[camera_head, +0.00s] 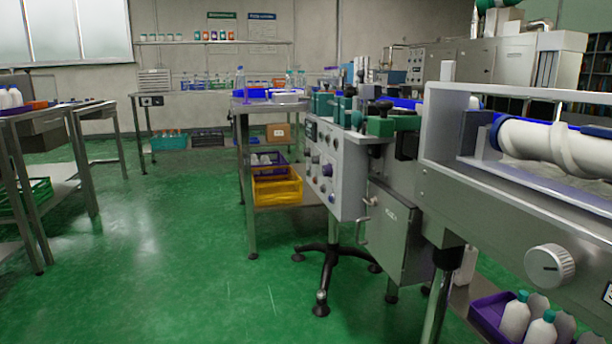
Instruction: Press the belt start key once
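A grey control panel (338,183) with several dark knobs and buttons stands right of centre, on the front of the sleeve machine. Its keys are small and seen at a slant, and I cannot tell which one is the belt start key. To its right a large metal machine frame (480,205) holds a white roll (555,145) and has a white round knob (549,265) on its front face. Neither of my grippers is in view.
Open green floor (170,240) lies at the left and centre. A black star-shaped base (335,262) stands below the panel. A yellow crate (277,187) is under the middle table. A purple crate (490,318) with white bottles is at the lower right. A steel table (60,112) stands left.

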